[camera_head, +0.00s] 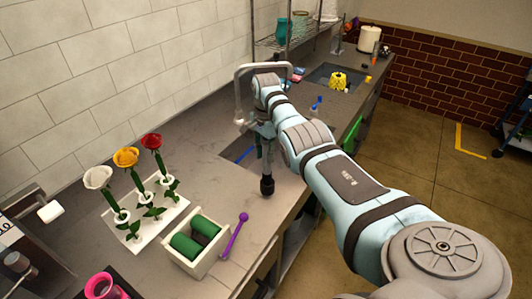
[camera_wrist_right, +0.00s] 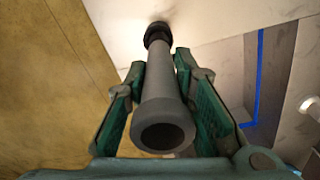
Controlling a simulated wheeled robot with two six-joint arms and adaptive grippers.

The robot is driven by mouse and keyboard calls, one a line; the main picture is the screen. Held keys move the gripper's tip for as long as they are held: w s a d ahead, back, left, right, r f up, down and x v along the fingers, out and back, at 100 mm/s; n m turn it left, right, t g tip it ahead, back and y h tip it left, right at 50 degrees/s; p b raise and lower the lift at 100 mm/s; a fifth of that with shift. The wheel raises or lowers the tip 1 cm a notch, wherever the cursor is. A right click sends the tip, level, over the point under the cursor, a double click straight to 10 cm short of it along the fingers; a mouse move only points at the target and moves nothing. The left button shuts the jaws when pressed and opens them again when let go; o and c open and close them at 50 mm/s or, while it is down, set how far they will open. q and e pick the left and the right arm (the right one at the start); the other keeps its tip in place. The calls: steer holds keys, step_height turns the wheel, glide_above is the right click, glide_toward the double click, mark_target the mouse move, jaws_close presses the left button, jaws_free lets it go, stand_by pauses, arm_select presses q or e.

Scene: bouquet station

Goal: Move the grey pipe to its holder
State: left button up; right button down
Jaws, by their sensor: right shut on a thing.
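The grey pipe (camera_wrist_right: 165,95) is held between the green-padded fingers of my right gripper (camera_wrist_right: 165,105). In the wrist view its open hollow end faces the camera and its black collar end points away. In the head view my right gripper (camera_head: 262,132) is above the counter, partly hidden by my own arm. The pipe hangs about upright below it, with its black lower end (camera_head: 267,185) close over the counter's front part; I cannot tell whether it touches. I cannot make out the pipe's holder for certain. My left gripper is not in view.
A white rack holds three flowers (camera_head: 126,158) on the counter's left. A white box with green rolls (camera_head: 195,243) and a purple dumbbell-shaped tool (camera_head: 236,235) are near the front edge. Blue tape (camera_head: 244,155) lies behind the pipe. A sink with a yellow item (camera_head: 338,80) is farther back.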

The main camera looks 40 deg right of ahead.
steer(key=shift+f, duration=0.15)
steer(key=shift+f+b, duration=0.4)
steer(key=shift+f, duration=0.5)
steer(key=shift+f+b, duration=0.4)
steer(key=shift+f, duration=0.35)
steer(key=shift+s, duration=0.1)
steer(key=c, duration=1.3)
jaws_free()
